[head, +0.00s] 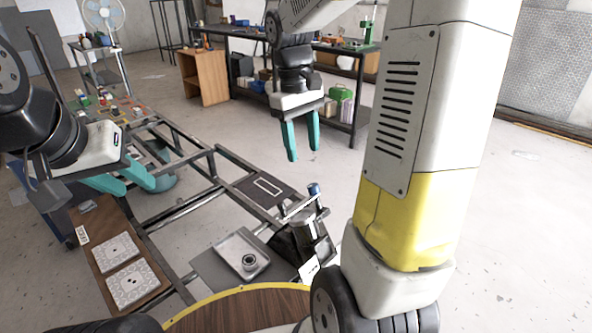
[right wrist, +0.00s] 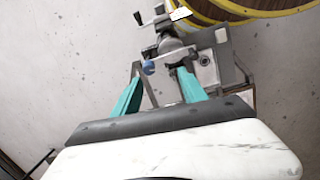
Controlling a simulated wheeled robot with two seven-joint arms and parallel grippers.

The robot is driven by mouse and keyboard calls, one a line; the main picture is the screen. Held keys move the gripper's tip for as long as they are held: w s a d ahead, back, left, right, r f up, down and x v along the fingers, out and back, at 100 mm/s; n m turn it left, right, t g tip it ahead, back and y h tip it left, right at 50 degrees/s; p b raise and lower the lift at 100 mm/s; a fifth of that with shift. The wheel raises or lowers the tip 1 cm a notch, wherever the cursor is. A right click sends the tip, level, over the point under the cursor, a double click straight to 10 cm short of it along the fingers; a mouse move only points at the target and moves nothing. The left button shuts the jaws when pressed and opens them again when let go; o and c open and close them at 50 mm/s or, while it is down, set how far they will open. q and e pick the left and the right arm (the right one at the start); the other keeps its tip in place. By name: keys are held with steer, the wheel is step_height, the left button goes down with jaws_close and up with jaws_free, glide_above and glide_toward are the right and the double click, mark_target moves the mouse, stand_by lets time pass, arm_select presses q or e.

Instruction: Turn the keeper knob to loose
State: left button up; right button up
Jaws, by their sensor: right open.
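A small blue knob (head: 314,189), which looks like the keeper knob, stands on top of a grey and black clamp-like fixture (head: 303,228) at the frame's right side. It also shows as a blue spot in the right wrist view (right wrist: 149,67), near the left fingertip in that picture. Its setting cannot be read. My right gripper (head: 303,150) is open and empty, fingers pointing down, above and behind the knob and apart from it. It also shows in the right wrist view (right wrist: 160,77). My left gripper (head: 139,187) is open and empty at the left, over the frame.
A grey tray (head: 230,247) with a round part lies left of the fixture. A brown board (head: 100,222) with two patterned pads is at the left. A dark plate (head: 245,187) lies behind the fixture. A yellow-rimmed round table (head: 240,310) is in front.

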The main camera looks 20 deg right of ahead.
mark_target(312, 185)
steer(key=shift+w+d+f+n+g+h, duration=0.3)
steer(key=shift+d+f+g, duration=0.2)
steer(key=shift+f, duration=1.7)
steer(key=shift+w+d+f+n+g+h, duration=0.1)
steer(key=shift+w+d+f+n+g, duration=0.3)
steer(key=shift+f, duration=1.8)
steer(key=shift+w+d+f+n+g+h, duration=0.15)
steer(key=shift+w+d+f+g, duration=0.45)
steer(key=shift+f, duration=1.6)
steer(key=shift+s+d, duration=0.15)
steer(key=shift+s, duration=0.05)
jaws_close()
